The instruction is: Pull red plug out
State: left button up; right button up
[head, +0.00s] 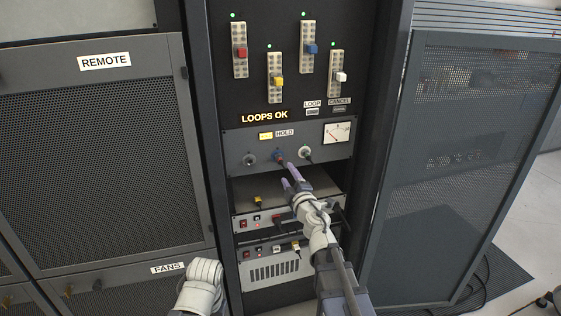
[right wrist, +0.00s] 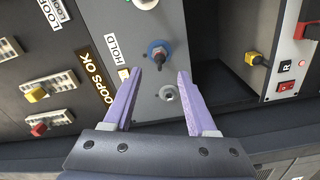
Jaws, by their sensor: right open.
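The red plug (head: 278,218) sits on the front of the lower unit, right of a yellow plug (head: 258,202). In the right wrist view the red plug (right wrist: 309,28) is at the right edge, partly cut off, with a dark lead. My right gripper (head: 290,178) is open, with pale purple fingers, above the red plug and in front of the grey panel. In the right wrist view the gripper (right wrist: 161,72) has its fingertips near the blue-ringed knob (right wrist: 157,50), with nothing held. Only part of my left arm shows at the bottom; its gripper is out of view.
A red slider (head: 240,53) stands on the black panel above, beside yellow, blue and white ones. A shelf plate (head: 320,178) lies between the grey panel and the lower unit. A REMOTE cabinet (head: 95,150) is left; a mesh door (head: 465,190) stands right.

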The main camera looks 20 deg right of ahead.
aim_at(282, 164)
jog(key=w, duration=0.8)
jog(key=shift+a+r, duration=0.1)
jog(key=shift+a, duration=0.05)
dwell(0.8)
grip_shut()
jog(key=shift+s, duration=0.1)
dwell(1.3)
jog(key=shift+s, duration=2.95)
